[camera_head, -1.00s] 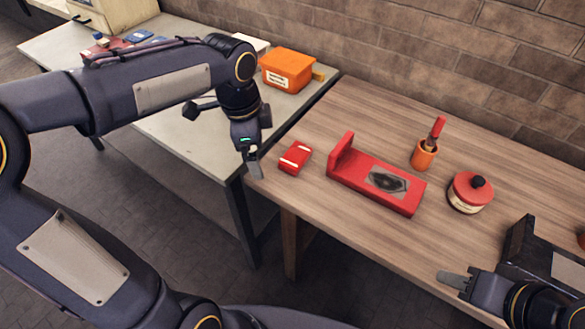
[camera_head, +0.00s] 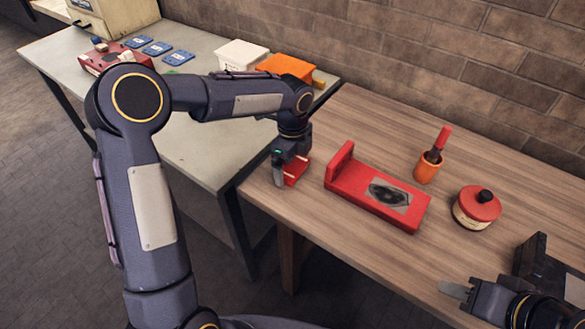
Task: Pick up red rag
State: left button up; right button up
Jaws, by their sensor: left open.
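The red rag (camera_head: 297,172) is a small folded red cloth with a pale stripe, lying near the left end of the wooden table. My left gripper (camera_head: 284,182) is over its left part and hides some of it. Its jaws are open, with one finger in front of the rag; I cannot tell whether they touch it. My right gripper (camera_head: 455,289) is over the table's front right, apart from the rag, and its jaw gap does not show clearly.
A red stand with a dark plate (camera_head: 352,191) lies right of the rag. Beyond it are an orange cup with a red-handled tool (camera_head: 427,170) and a red-lidded tin (camera_head: 477,207). Orange (camera_head: 287,67) and white (camera_head: 241,55) boxes stand on the grey table (camera_head: 190,140).

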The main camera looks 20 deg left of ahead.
aim_at(292, 165)
pick_arm(q)
jog(key=shift+f, duration=0.35)
jog(key=c, duration=0.8)
jog(key=shift+r, duration=0.1)
jog(key=shift+r, duration=0.6)
notch_tip(292, 165, up, 2)
jog(key=shift+s+r, duration=0.15)
jog(key=shift+r, duration=0.1)
jog(key=s+r, duration=0.3)
jog(key=s, duration=0.1)
jog(key=s+r, duration=0.3)
jog(key=s, duration=0.2)
jog(key=s+a+r, duration=0.1)
jog(key=s+r, duration=0.2)
jog(key=s, duration=0.1)
jog(key=shift+s+a+r, duration=0.1)
jog(key=shift+s, duration=0.3)
